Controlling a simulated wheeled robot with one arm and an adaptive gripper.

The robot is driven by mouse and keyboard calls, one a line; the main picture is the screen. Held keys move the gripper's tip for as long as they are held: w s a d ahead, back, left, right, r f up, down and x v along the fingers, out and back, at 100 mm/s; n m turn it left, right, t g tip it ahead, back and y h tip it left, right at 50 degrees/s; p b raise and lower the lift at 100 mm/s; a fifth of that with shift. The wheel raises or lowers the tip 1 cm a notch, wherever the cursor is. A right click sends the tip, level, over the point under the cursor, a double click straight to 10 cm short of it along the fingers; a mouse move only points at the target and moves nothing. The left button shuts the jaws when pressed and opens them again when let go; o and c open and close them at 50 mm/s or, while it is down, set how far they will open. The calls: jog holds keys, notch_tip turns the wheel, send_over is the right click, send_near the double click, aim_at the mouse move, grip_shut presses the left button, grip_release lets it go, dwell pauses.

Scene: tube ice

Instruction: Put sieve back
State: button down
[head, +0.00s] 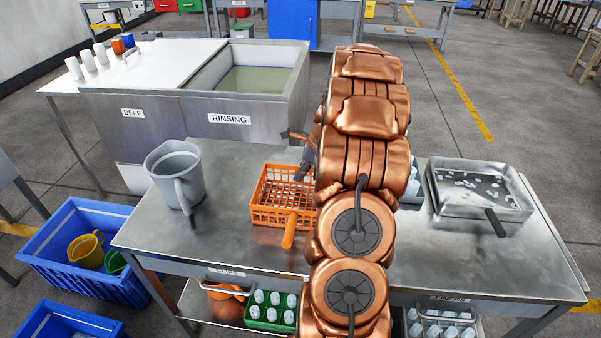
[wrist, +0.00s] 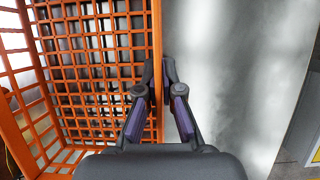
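The orange mesh basket with a handle, which I take to be the sieve (head: 288,218), is on the steel table just left of my arm in the head view. No contents show in it. In the wrist view the sieve (wrist: 158,25) fills the left side, its grid floor seen from above. My gripper (wrist: 159,75) straddles one side wall of the sieve, a finger on each side, with the tips closed against the rim. In the head view my gripper (head: 306,165) is partly hidden behind my copper-coloured arm, as is the sieve's right side.
A grey jug (head: 173,178) stands left of the sieve. A metal pan (head: 468,211) with white pieces and a dark handle sits at the right. The sink labelled RINSING (head: 230,120) is behind the table. A blue crate (head: 62,277) with cups stands on the floor.

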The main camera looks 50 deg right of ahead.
jog(key=shift+f, duration=0.25)
jog(key=c, duration=1.2)
grip_release()
jog(key=shift+c, duration=0.2)
jog(key=shift+r, duration=0.15)
jog(key=v, duration=1.1)
jog(key=shift+s+d+r, duration=0.1)
jog(key=shift+s+r, duration=0.05)
jog(key=shift+r, duration=0.2)
jog(key=s+a+r+n+g+p, duration=0.2)
jog(key=a+r+n, duration=0.35)
jog(key=a, duration=0.85)
jog(key=s+a+r+n+g+p, duration=0.1)
jog(key=s+a+r+n+p, duration=0.1)
jog(key=a+n, duration=0.9)
jog(key=s+a+n+g+h+p, duration=0.1)
jog(key=s+a+n, duration=0.5)
jog(key=s, duration=0.3)
jog(key=s+a+n+g+h+p, duration=0.1)
jog(key=s+a+n, duration=0.5)
jog(key=s, duration=0.3)
jog(key=shift+s+a+h+p, duration=0.4)
jog(key=shift+a, duration=0.4)
